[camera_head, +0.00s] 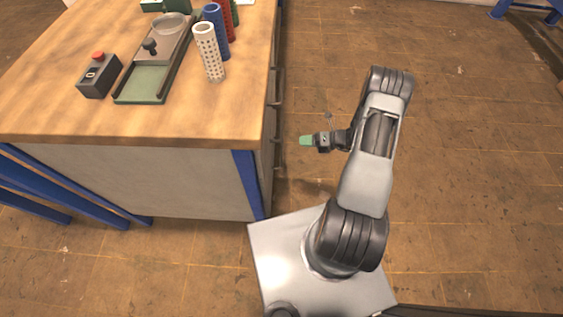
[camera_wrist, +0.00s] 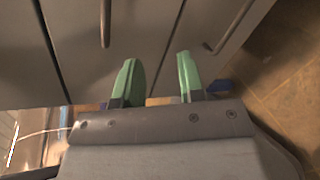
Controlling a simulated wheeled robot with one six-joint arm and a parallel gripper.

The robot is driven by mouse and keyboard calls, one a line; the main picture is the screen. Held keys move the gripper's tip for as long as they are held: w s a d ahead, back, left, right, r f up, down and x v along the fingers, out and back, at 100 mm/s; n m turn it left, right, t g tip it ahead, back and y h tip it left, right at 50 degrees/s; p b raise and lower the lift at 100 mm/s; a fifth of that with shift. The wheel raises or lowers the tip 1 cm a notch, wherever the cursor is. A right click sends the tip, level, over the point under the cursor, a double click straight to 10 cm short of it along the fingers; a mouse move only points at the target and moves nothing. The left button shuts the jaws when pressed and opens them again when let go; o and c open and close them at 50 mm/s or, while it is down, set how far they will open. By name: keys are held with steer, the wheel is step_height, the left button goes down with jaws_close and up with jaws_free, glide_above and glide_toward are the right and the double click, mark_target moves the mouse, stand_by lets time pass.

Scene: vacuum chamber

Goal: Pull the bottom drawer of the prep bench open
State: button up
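The prep bench (camera_head: 130,115) has a wooden top and grey body, with its drawer side seen steeply edge-on in the head view. In the wrist view its drawer fronts run as bands, with a bar handle (camera_wrist: 105,22) at upper left and another handle (camera_wrist: 228,28) at upper right. The right-hand front (camera_wrist: 205,20), beside the floor, looks like the bottom drawer; it appears closed. My gripper (camera_head: 306,140) is just right of the drawer side, apart from it. In the wrist view my gripper (camera_wrist: 158,76) has its green fingers spread with nothing between them; both handles lie beyond the fingertips.
On the bench top are a green tray (camera_head: 145,84), a dark box with a red button (camera_head: 98,76) and upright tubes, including a white perforated one (camera_head: 208,52). A blue bench leg (camera_head: 247,183) stands at the near corner.

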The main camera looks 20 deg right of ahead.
step_height(320, 180, down, 14)
steer(key=s+d+m+t+h+b, duration=0.15)
steer(key=m+t+b, duration=0.25)
steer(key=m, duration=0.4)
steer(key=shift+b+x, duration=1.1)
steer(key=shift+x, duration=5.35)
steer(key=shift+w+d, duration=0.1)
steer(key=shift+w, duration=0.05)
jaws_close()
